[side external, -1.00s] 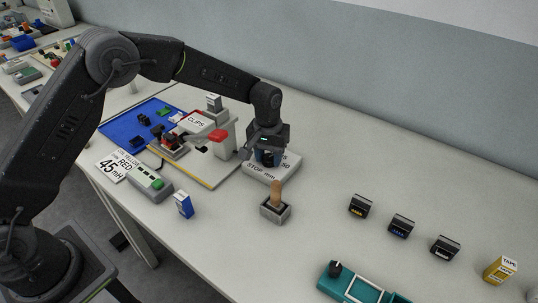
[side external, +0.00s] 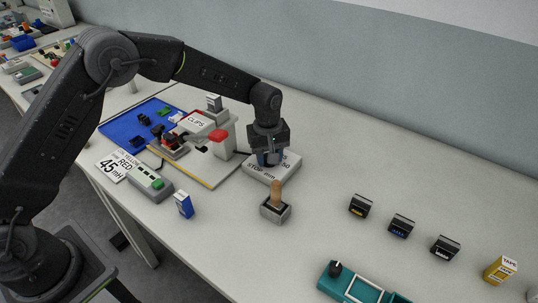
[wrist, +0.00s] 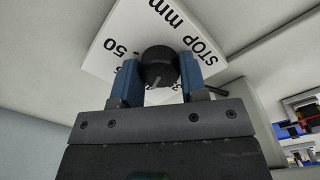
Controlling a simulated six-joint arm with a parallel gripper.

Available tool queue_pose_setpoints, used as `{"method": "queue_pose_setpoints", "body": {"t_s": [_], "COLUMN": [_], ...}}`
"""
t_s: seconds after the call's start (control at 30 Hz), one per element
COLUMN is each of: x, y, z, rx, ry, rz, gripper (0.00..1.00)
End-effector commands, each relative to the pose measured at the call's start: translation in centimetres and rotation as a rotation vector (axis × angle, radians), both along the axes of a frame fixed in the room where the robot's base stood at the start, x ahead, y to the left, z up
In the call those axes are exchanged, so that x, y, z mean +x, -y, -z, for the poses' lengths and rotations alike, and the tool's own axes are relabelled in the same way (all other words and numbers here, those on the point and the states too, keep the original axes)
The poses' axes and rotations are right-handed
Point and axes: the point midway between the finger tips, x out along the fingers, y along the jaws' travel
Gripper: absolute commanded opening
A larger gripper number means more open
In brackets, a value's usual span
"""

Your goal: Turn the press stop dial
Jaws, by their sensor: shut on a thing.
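The press stop dial is a round black knob (wrist: 158,66) with a pale pointer line, on a white block (side external: 258,174) marked "STOP mm". The block's face also shows in the wrist view (wrist: 112,38), with a "50" mark. My gripper (wrist: 160,78) has its two blue fingers on either side of the knob, shut on it. In the side view my gripper (side external: 268,160) points down over the block and hides the knob and part of the scale.
The press with a red handle (side external: 218,136) stands close left of the block. A grey holder with a wooden handle (side external: 276,193) stands just in front. Several small black boxes (side external: 401,226) and a teal tester (side external: 362,289) lie to the right. The table between is clear.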

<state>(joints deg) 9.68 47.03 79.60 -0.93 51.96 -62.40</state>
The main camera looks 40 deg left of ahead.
Motion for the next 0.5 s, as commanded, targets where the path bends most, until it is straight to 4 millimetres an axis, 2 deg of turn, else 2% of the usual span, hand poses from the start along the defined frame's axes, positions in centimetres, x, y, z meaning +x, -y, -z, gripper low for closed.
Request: {"method": "queue_pose_setpoints", "body": {"t_s": [0.47, 0.5], "x": [0.06, 0.06], "y": [-0.04, -0.04], "z": [-0.02, -0.02], "rx": [0.001, 0.0], "ry": [0.003, 0.003], "rz": [-0.013, -0.012], "gripper": [0.16, 0.42]}}
